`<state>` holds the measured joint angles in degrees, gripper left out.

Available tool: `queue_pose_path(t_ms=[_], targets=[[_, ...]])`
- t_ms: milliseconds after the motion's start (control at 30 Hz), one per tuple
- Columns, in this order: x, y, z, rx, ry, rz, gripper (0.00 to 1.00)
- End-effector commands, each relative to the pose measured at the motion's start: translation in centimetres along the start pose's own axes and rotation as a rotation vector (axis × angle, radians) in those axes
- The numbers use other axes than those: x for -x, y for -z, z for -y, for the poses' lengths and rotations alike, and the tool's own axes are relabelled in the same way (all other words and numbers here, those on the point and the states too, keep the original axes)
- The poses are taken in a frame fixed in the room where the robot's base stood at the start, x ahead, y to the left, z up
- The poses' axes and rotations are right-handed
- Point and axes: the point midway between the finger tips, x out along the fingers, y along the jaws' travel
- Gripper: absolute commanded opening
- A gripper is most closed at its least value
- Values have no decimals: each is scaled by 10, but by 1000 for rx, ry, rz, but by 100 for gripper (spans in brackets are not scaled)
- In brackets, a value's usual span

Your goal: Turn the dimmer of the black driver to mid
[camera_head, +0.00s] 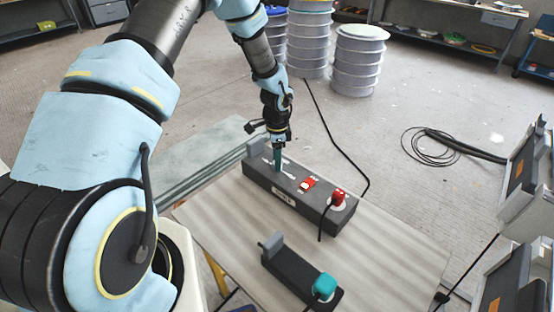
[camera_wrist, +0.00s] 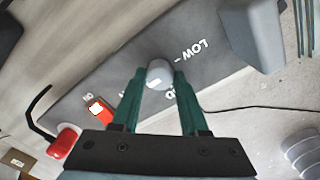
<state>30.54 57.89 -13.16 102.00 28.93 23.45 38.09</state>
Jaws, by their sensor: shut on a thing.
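The black driver (camera_head: 308,207) is a long dark box on the table, and its top face (camera_wrist: 110,62) fills much of the wrist view. Its dimmer is a round grey knob (camera_wrist: 160,70) with a short white mark, beside printed lettering that reads LOW. My gripper (camera_head: 277,165) reaches down from above onto the driver's far-left end. In the wrist view its green fingers (camera_wrist: 158,84) are shut on the knob, one on each side. Part of the lettering is hidden behind the fingers, and I cannot tell exactly where the knob's mark points.
A red rocker switch (camera_head: 307,184) and a red plug (camera_head: 338,196) with a black cable sit on the driver. A grey upright block (camera_wrist: 252,32) stands at its end. A smaller dark unit with a teal plug (camera_head: 324,285) lies nearer on the table (camera_head: 385,240).

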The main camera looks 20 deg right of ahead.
Motion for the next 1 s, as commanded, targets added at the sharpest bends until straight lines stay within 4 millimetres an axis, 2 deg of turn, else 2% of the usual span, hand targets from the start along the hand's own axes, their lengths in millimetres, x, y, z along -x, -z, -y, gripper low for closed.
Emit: queue_pose_path(t_ms=[33,300,333,733,1000], targets=[[0,0,0,0,0,0,31],[0,0,0,0,0,0,1],[0,0,0,0,0,0,0],[-1,0,0,38,1,1,0],[-3,0,1,201,2,1,0]])
